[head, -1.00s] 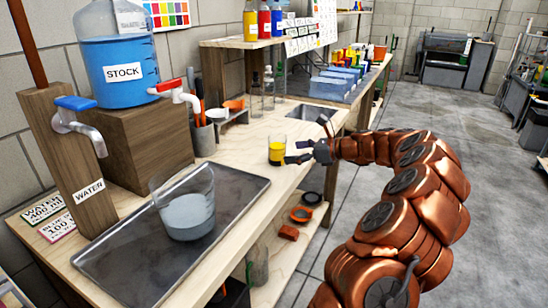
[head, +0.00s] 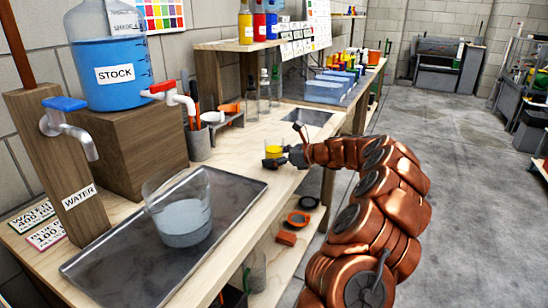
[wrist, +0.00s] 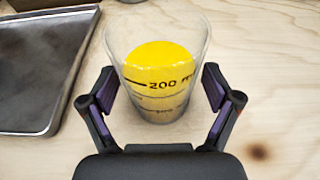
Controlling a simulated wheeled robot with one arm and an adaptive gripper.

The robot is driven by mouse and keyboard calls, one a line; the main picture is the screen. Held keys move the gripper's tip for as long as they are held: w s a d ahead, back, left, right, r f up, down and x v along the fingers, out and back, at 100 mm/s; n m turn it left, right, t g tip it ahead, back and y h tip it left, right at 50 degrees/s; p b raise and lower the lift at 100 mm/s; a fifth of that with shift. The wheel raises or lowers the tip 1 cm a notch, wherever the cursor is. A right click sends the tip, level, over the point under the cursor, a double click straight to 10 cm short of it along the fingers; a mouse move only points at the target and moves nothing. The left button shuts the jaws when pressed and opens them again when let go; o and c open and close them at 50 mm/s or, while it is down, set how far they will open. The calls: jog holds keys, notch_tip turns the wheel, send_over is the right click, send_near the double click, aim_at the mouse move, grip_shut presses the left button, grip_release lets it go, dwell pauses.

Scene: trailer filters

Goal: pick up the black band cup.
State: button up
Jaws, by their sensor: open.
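A clear cup (head: 275,146) with yellow content stands upright on the wooden bench, at my gripper. In the wrist view the cup (wrist: 158,100) shows black lines and a "200 ml" mark; I cannot make out a separate black band. My gripper (head: 282,160) is open, its fingers on either side of the cup's near part in the wrist view (wrist: 158,85). Small gaps show between the fingers and the cup wall. In the head view my gripper partly hides the cup's lower part.
A metal tray (head: 105,268) holds a larger clear beaker (head: 183,212) of greyish liquid. Behind are the WATER tap post (head: 70,170) and the STOCK bottle (head: 108,70). Glass bottles (head: 264,88) stand farther back. Orange and black rings lie on the lower shelf. Bench around the cup is clear.

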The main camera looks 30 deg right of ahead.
jog(key=c, duration=1.4)
jog(key=shift+r, duration=0.25)
